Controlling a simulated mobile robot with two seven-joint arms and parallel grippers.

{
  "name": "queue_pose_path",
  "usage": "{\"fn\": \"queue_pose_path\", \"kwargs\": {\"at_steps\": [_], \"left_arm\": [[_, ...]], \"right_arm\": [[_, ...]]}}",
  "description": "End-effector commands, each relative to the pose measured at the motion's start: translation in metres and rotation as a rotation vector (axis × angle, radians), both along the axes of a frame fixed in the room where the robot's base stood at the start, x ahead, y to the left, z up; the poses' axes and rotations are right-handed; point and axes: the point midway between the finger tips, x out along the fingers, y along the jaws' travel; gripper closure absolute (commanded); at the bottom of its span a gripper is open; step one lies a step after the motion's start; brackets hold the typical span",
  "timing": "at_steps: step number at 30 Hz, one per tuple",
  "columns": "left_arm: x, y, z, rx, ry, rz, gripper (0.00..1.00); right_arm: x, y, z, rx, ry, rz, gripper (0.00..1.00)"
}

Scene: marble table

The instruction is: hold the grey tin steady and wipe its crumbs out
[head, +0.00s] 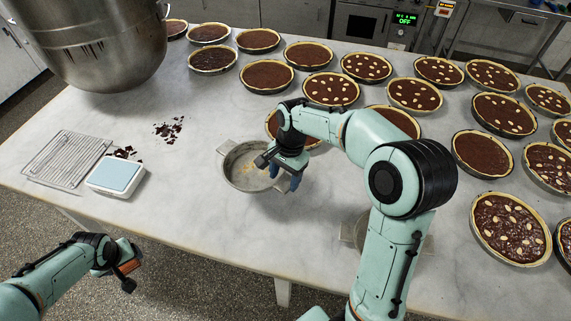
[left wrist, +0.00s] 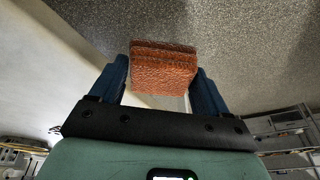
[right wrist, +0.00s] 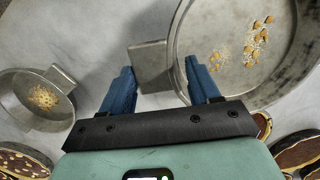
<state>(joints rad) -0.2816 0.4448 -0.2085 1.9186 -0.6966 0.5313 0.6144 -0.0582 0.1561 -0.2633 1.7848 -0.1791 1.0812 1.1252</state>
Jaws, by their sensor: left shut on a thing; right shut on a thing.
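The grey tin (head: 240,181) stands on the marble table with pale crumbs inside. In the right wrist view the tin (right wrist: 217,22) shows crumbs and orange-brown bits on its floor. My right gripper (head: 288,181) is shut on the tin's right handle, a flat tab (right wrist: 150,64) between the fingers. My left gripper (head: 128,271) is shut on a brown-orange sponge (left wrist: 163,66), off the table's front edge and away from the tin. A second grey tin (right wrist: 17,107) with crumbs stands apart; my right arm partly hides it (head: 347,232) in the head view.
Several chocolate tarts (head: 267,75) fill the back and right of the table (head: 200,120). A steel mixer bowl (head: 95,45) stands at back left. A wire rack (head: 68,158), a blue-topped scale (head: 116,174) and dark chocolate shavings (head: 170,129) lie left of the tin.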

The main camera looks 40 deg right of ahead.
Motion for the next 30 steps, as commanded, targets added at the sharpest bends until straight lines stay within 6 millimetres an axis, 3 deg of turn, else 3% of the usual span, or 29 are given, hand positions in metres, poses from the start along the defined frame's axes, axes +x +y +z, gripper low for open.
{"fn": "queue_pose_path", "kwargs": {"at_steps": [17,30], "left_arm": [[-0.004,0.0,-0.007,0.0,0.006,0.0,0.61],[-0.024,0.0,-0.044,0.0,0.038,0.0,0.61]], "right_arm": [[-0.001,0.0,-0.001,0.007,-0.017,-0.005,0.8],[-0.003,0.001,-0.048,0.006,-0.014,-0.005,0.8]]}}
